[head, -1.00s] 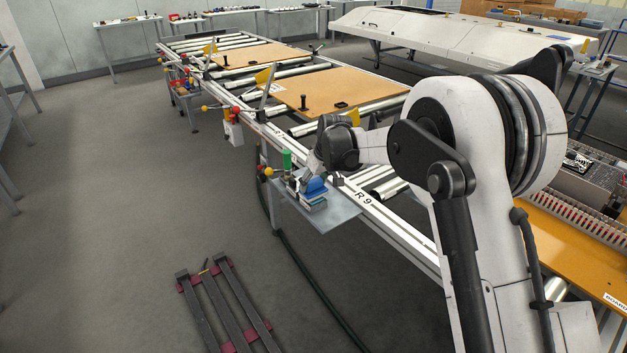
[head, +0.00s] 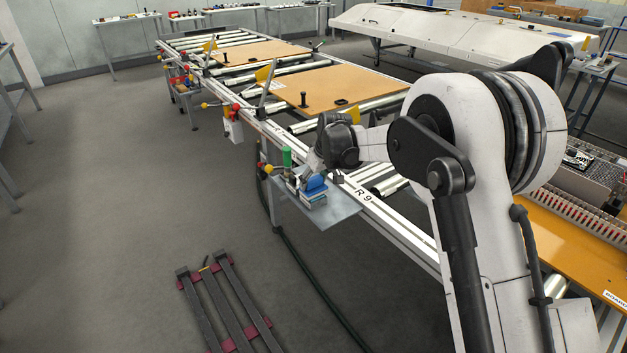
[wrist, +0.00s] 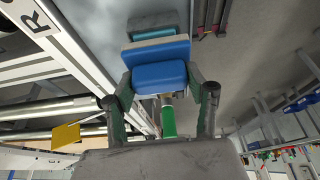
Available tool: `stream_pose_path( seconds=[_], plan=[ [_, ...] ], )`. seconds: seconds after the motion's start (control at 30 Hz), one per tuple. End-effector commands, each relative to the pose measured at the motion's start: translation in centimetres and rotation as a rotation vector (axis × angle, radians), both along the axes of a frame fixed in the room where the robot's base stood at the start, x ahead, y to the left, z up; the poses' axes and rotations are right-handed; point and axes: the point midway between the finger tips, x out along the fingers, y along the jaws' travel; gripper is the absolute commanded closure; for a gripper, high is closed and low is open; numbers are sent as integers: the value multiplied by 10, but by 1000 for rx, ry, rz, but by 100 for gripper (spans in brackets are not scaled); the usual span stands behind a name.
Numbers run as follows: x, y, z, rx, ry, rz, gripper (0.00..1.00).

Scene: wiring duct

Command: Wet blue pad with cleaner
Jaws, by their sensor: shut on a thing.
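My gripper (wrist: 161,100) is shut on a blue pad (wrist: 160,76), with one finger at each side of it. In the head view the blue pad (head: 315,185) shows just below my gripper (head: 316,176), over the small grey shelf. A green bottle (head: 287,157) stands at the shelf's far left. In the wrist view the green bottle (wrist: 168,121) appears between the fingers, past the held pad. I cannot tell whether the bottle touches the pad.
A stack of blue and grey blocks (wrist: 155,50) lies close to the held pad. The grey shelf (head: 342,211) is bare at its front right. The roller conveyor rail (head: 383,217) runs beside it. A dark rack (head: 228,306) lies on the floor.

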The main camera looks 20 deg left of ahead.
Motion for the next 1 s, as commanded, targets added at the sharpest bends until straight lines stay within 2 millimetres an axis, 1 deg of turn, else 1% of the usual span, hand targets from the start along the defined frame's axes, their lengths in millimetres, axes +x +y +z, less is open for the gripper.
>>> stream_pose_path(
  seconds=[0.67,1.0],
  plan=[
    [0,0,-7,0,0,0,71],
    [0,0,-7,0,0,0,71]
  ],
)
